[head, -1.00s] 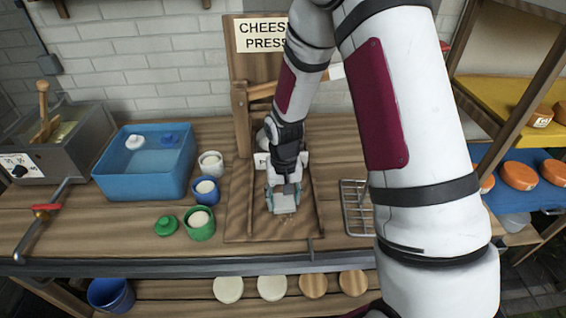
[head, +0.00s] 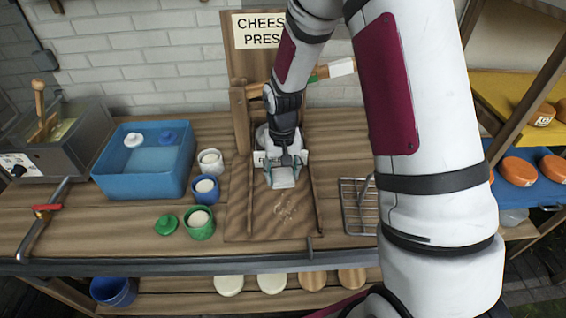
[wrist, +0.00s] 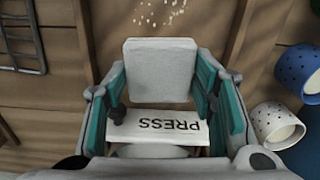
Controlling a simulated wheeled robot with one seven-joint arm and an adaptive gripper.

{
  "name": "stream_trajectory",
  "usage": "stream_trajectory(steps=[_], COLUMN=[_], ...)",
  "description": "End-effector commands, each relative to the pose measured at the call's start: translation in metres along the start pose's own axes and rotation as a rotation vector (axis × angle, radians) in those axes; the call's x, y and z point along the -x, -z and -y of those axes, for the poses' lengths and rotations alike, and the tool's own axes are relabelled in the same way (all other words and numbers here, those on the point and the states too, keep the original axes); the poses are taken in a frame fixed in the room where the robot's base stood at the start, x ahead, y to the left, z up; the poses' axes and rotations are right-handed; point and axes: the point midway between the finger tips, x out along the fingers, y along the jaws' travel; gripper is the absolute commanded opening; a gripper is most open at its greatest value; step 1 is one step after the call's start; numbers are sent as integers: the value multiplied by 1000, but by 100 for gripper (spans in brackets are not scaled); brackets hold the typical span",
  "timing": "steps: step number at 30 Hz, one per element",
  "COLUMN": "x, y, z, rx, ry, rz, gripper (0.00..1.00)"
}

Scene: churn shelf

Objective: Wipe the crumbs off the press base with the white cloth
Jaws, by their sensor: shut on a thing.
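My gripper (head: 284,166) is shut on the white cloth (head: 284,179), a folded squarish pad. In the wrist view the cloth (wrist: 160,65) sits between the teal-lined fingers. It is over the back part of the wooden press base (head: 240,222); I cannot tell whether it touches the wood. A patch of pale crumbs (head: 286,209) lies on the base in front of the cloth. The crumbs also show at the top of the wrist view (wrist: 168,16). A white PRESS label (wrist: 158,128) is close behind the cloth, and my gripper partly hides it in the head view.
White, blue (head: 204,190) and green (head: 199,226) cups stand left of the base, with a green lid (head: 166,225) and blue tub (head: 142,178) beyond. A wire rack (head: 354,205) lies to the right. The wooden press frame (head: 241,125) rises behind.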

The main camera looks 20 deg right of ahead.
Motion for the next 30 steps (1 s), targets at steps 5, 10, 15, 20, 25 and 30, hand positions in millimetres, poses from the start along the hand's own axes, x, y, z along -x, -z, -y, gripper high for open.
stream_trajectory(steps=[5, 10, 15, 20, 25, 30], x=[18, 26, 26, 26, 25, 23], y=[-6, -8, -8, -8, -8, 8], z=[-2, -2, -2, -2, -2, 0], rx=[1, 1, 1, 1, 1, 1], ry=[0, 0, 0, 0, 0, -1], rz=[-2, 0, 0, 0, 0, -4], gripper=[25, 25, 25, 25, 25, 25])
